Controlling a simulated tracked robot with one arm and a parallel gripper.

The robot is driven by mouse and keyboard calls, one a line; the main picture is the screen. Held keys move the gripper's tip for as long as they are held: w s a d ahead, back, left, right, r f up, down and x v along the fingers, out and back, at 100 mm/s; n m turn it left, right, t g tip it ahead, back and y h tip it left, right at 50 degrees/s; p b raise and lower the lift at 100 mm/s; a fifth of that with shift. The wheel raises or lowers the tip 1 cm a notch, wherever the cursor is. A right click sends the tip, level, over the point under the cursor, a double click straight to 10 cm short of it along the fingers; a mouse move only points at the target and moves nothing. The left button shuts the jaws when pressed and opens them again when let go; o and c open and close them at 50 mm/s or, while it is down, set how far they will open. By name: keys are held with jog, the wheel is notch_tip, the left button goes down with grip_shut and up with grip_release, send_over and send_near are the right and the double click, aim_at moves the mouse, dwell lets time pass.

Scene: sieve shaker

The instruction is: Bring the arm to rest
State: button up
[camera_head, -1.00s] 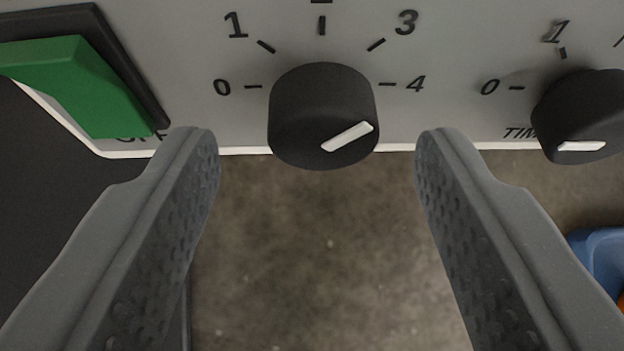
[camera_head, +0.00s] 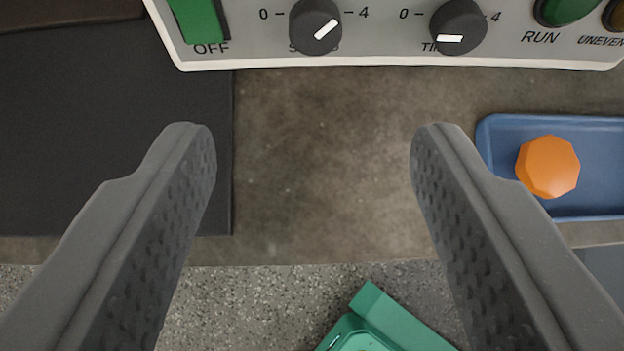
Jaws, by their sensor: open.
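My gripper (camera_head: 312,140) is open and empty, its two grey fingers spread wide over the bare bench top. The shaker's control panel (camera_head: 375,50) lies beyond the fingertips at the top of the view, apart from them. It carries a black speed knob (camera_head: 315,26) with a white pointer slanting up to the right, between 0 and 4. To its right is a time knob (camera_head: 458,26) with its white pointer lying about level. A green switch (camera_head: 198,20) sits at the left above the word OFF. The tops of the dials are cut off.
A blue tray (camera_head: 497,150) with an orange faceted object (camera_head: 547,167) lies at right. A black mat (camera_head: 100,130) covers the left. A green item (camera_head: 395,322) is at the bottom on the speckled surface. A green RUN button (camera_head: 567,8) is at top right. The bench middle is clear.

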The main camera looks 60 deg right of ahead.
jog(key=w+a+r+n+t+y+p, duration=0.1)
jog(key=a+r+n+t, duration=0.2)
jog(key=a+r, duration=0.65)
jog(key=w+a+r+n+t+y+p, duration=0.1)
jog(key=a+r+n+t+y, duration=0.1)
jog(key=a+r, duration=0.8)
jog(key=s+a+r+n+t+y, duration=0.2)
jog(key=s+a+r, duration=0.2)
jog(key=r, duration=0.8)
jog(key=s+a+r+n+t+y+p, duration=0.1)
jog(key=s+a+r, duration=0.4)
jog(key=r, duration=0.6)
jog(key=shift+s+r+n+t+y+p, duration=0.35)
jog(key=shift+n+t+y, duration=0.25)
jog(key=shift+n+t, duration=0.4)
